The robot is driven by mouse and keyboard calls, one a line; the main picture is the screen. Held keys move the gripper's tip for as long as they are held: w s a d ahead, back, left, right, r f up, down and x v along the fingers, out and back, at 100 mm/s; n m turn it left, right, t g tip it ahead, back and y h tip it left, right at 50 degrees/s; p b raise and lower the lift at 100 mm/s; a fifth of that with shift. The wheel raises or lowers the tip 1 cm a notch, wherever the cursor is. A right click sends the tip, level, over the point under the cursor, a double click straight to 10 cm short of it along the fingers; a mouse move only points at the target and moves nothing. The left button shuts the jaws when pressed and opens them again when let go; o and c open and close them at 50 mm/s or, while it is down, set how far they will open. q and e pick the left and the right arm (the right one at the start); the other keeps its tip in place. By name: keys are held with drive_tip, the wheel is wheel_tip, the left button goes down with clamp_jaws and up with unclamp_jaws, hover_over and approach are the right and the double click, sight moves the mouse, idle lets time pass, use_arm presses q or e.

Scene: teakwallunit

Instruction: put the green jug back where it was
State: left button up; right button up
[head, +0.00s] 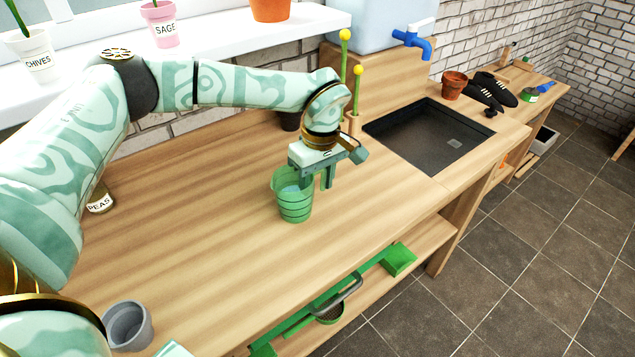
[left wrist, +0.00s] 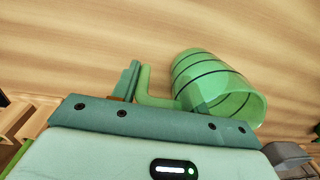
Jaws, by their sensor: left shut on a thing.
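The green jug (head: 294,200) is a ribbed, bucket-like vessel with dark bands, upright at the middle of the wooden bench. I cannot tell whether its base touches the bench top. My left gripper (head: 318,178) is above and to the right of it, shut on its handle. In the left wrist view the jug (left wrist: 215,85) shows its open rim, and its green handle (left wrist: 150,90) lies between the fingers of the left gripper (left wrist: 148,95). My right gripper is not in view.
A grey pot (head: 128,326) stands at the front left, a PEAS jar (head: 100,199) behind my arm. A black sink (head: 428,137) lies right. The bench (head: 215,245) is clear around the jug.

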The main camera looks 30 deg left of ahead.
use_arm(q)
drive_tip(key=o, duration=1.4)
drive_tip(key=shift+f, duration=0.1)
drive_tip(key=r+p, duration=0.1)
drive_tip(key=r, duration=0.3)
drive_tip(key=r+p, duration=0.1)
drive_tip(key=r, duration=0.2)
drive_tip(key=r+p, duration=0.1)
drive_tip(key=r, duration=0.3)
drive_tip(key=shift+w+d+r, duration=0.15)
drive_tip(key=shift+w+r, duration=0.15)
drive_tip(key=shift+r, duration=0.05)
drive_tip(key=shift+r+p, duration=0.3)
drive_tip(key=shift+r, duration=0.05)
